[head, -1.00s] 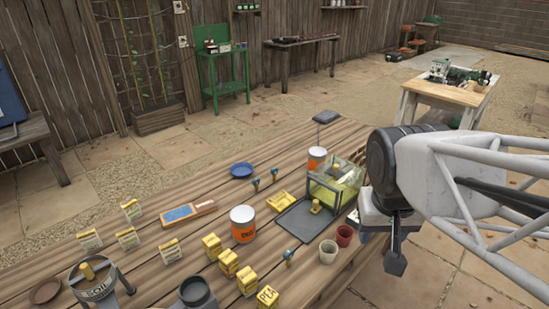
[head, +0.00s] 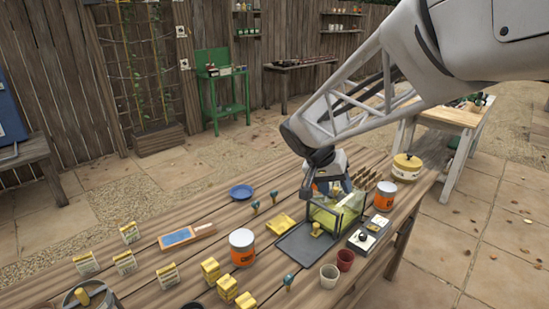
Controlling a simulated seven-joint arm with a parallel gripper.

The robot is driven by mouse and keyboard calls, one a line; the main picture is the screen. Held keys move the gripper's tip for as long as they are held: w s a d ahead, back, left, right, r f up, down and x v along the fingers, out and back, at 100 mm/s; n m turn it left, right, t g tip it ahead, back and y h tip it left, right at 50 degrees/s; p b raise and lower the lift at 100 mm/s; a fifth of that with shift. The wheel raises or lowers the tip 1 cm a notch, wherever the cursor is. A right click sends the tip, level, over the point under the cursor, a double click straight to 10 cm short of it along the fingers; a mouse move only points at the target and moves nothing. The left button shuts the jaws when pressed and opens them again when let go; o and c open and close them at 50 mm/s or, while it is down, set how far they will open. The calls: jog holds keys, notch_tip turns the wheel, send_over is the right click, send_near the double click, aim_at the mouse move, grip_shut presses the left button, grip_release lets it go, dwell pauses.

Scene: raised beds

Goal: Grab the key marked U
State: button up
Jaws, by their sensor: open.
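I cannot make out a key marked U; no letter U is readable at this size. Small teal-topped pieces stand on the table: one (head: 255,206) and another (head: 274,197) left of the tray, and one (head: 288,281) near the front. I cannot tell whether any is a key. My gripper (head: 322,190) is open and points down above the back of the clear yellowish box (head: 350,214). I see nothing held in it. My gripper and arm hide part of the table behind the box.
A dark tray (head: 297,246) lies before the box. Right of it are a grey device (head: 369,236), an orange-banded can (head: 384,197) and a yellow-lidded pot (head: 406,166). Two cups, a red one (head: 345,260) and a pale one (head: 329,276), stand at the front edge.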

jog(key=w+a+f+m+h, duration=0.1)
jog(key=w+a+f, duration=0.2)
jog(key=w, duration=0.3)
jog(key=w+a+f+t+h, duration=0.1)
jog(key=w+a+f, duration=0.15)
jog(key=w, duration=0.25)
jog(key=w+a+f+m+h, duration=0.1)
jog(key=w+a+f, duration=0.15)
jog(key=w, duration=0.35)
jog(key=m+t+h, duration=0.2)
jog(key=t+h, duration=0.1)
jog(key=t, duration=0.1)
send_near(271, 192)
jog(key=shift+w+d+f, duration=0.15)
jog(key=shift+w+d, duration=0.45)
jog(key=shift+d, duration=0.2)
jog(key=shift+x, duration=1.35)
jog(key=shift+x, duration=2.6)
jog(key=shift+f, duration=0.1)
